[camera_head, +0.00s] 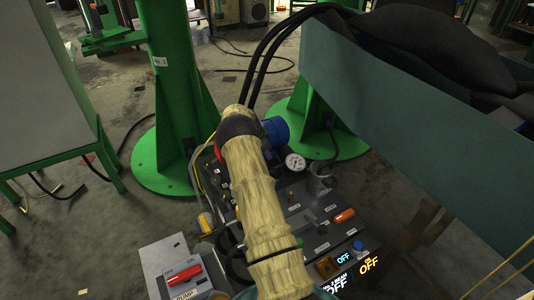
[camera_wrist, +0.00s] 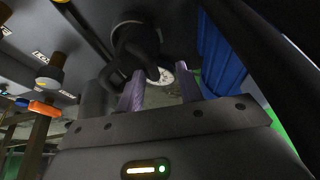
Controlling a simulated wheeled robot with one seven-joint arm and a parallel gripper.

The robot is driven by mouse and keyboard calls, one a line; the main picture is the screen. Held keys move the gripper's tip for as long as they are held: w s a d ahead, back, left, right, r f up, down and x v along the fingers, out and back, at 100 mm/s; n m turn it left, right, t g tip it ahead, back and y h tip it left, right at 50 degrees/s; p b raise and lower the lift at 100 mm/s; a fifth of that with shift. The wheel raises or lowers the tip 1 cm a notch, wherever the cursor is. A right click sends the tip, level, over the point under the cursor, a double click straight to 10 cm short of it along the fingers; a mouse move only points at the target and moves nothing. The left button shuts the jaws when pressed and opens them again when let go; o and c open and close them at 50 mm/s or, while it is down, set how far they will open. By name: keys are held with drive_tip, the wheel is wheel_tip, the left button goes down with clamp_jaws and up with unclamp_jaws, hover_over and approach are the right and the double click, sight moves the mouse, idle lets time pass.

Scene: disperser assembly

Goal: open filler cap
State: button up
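In the wrist view my gripper (camera_wrist: 160,85) has two purple fingers set apart, with a gap between them. A black round part (camera_wrist: 134,28) with dark curved pieces is just beyond the fingertips. It may be the filler cap, but it is too dark to be sure, and I cannot tell whether the fingers touch it. A small round gauge face (camera_wrist: 163,76) shows through the gap. In the head view my tan-sleeved arm reaches over the machine panel (camera_head: 297,222) and hides my gripper. I cannot make out the filler cap there.
The panel holds a white gauge (camera_head: 295,162), an orange-red handle (camera_head: 345,215) and a blue motor (camera_head: 277,132). A switch box with a red handle (camera_head: 184,275) stands at the lower left. A green column (camera_head: 180,90) and a large teal beam (camera_head: 400,125) flank the machine.

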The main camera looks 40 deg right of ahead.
drive_tip(key=p+v, duration=0.4)
drive_tip(key=v, duration=1)
drive_tip(key=shift+r, duration=0.35)
drive_tip(key=shift+s+a, duration=0.1)
drive_tip(key=s+a+r+n+t+y, duration=0.15)
drive_tip(key=s+a+r+n, duration=0.35)
drive_tip(key=s+a+n, duration=0.5)
drive_tip(key=s+a+r+n+t+y, duration=0.1)
drive_tip(key=s+a+r+n+y, duration=0.25)
drive_tip(key=s+a, duration=0.8)
drive_tip(key=s+a+r+n, duration=0.2)
drive_tip(key=s+a+n, duration=0.5)
drive_tip(key=s+a, duration=0.15)
drive_tip(key=w+p+v, duration=0.3)
drive_tip(key=p+v, duration=1.3)
drive_tip(key=p, duration=0.1)
drive_tip(key=w+a+r+p+v, duration=0.1)
drive_tip(key=w+p+v, duration=0.3)
drive_tip(key=p+v, duration=1.3)
drive_tip(key=shift+w+a+r+m+p, duration=0.4)
drive_tip(key=shift+w+r+p, duration=0.1)
drive_tip(key=shift+r+p, duration=0.2)
drive_tip(key=shift+f, duration=0.15)
